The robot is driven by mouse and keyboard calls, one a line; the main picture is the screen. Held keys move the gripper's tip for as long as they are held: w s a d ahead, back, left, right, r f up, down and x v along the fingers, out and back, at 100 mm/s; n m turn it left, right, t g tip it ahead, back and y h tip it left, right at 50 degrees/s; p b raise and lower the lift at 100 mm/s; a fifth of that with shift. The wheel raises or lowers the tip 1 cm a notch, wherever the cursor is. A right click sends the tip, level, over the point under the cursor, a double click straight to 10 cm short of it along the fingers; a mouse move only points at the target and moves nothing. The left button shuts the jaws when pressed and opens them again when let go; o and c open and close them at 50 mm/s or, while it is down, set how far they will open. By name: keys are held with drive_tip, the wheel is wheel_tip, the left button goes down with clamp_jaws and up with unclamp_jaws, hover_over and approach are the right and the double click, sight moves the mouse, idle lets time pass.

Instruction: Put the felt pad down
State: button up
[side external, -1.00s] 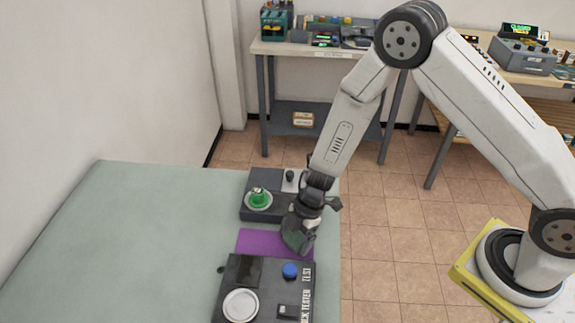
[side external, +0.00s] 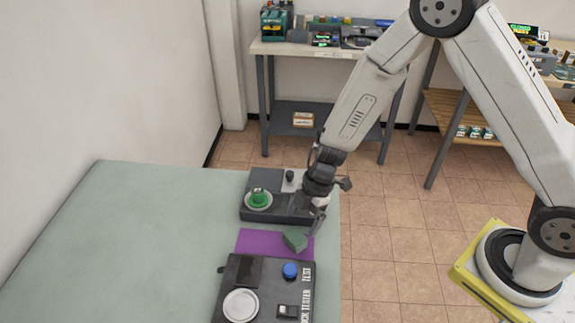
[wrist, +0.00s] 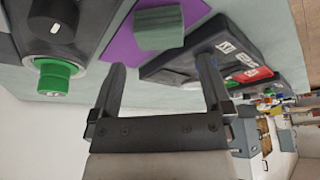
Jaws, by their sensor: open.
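The felt pad is most likely the flat purple sheet (side external: 262,241) lying on the table between two dark devices. A small grey-green block (side external: 295,241) rests on its right part; both also show in the wrist view, the block (wrist: 160,27) on the purple sheet (wrist: 118,42). My gripper (side external: 316,220) is just above and to the right of the block, apart from it. In the wrist view my gripper (wrist: 160,60) has its two fingers spread with nothing between them. Which of the two is called the felt pad I cannot tell for sure.
A dark tester (side external: 232,300) with a white disc and blue button stands in front. Another dark device (side external: 290,210) with a green knob (side external: 259,198) stands behind. The pale green table (side external: 120,240) is clear at left.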

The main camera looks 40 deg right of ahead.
drive_tip(key=v, duration=0.6)
drive_tip(key=shift+r, duration=0.1)
idle(0.6)
drive_tip(key=w+d+r+m+t+h, duration=0.3)
drive_tip(key=d+r+m+t, duration=0.3)
drive_tip(key=d+r+m, duration=0.3)
drive_tip(key=s+d+m+g+h, duration=0.1)
drive_tip(key=s+m+g, duration=0.2)
drive_tip(key=s+m, duration=0.6)
drive_tip(key=s, duration=0.3)
drive_tip(key=shift+s+d+f+h, duration=0.25)
drive_tip(key=shift+d+h, duration=0.05)
drive_tip(key=shift+d, duration=0.1)
